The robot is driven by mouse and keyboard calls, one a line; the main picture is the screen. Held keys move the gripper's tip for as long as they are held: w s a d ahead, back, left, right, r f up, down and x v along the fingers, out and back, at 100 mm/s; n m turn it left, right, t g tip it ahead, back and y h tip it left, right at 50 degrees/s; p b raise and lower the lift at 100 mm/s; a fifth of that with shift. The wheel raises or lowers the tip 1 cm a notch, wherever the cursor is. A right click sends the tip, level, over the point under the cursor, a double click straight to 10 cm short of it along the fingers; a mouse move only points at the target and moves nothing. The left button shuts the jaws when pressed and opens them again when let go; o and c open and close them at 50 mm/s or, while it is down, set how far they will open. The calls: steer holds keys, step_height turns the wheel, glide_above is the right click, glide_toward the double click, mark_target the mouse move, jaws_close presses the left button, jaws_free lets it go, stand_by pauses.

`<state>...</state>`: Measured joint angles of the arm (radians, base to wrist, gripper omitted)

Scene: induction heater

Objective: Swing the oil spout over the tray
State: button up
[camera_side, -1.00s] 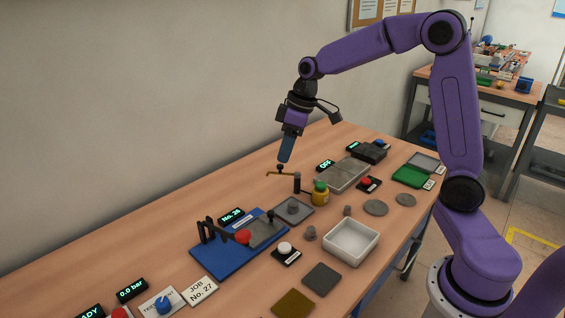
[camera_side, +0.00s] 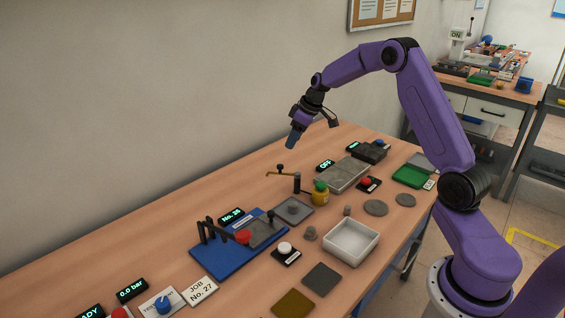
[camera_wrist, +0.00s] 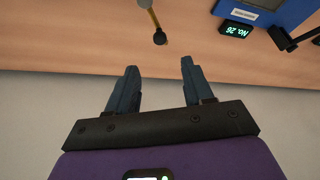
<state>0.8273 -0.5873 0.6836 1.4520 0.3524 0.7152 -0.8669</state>
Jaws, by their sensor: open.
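The oil spout (camera_side: 281,173) is a thin brass arm on a short black post, with a dark knob near its free end. It points left from the post, away from the white tray (camera_side: 373,247). In the wrist view, the spout (camera_wrist: 152,18) hangs at the top centre, its dark end beyond my fingertips. A flat grey square tray (camera_side: 304,217) with a small grey part on it lies in front of the post. My gripper (camera_side: 291,145) is above the spout, apart from it. In the wrist view, my gripper (camera_wrist: 159,66) is open and empty.
A grey slab (camera_side: 350,172) and an OFF display (camera_side: 325,165) are behind. The table along the wall is clear.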

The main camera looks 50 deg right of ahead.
mark_target(280, 165)
steer(key=x, duration=1)
steer(key=shift+w+a+f, duration=0.15)
steer(key=shift+w+f, duration=0.05)
steer(key=shift+f, duration=0.15)
jaws_close()
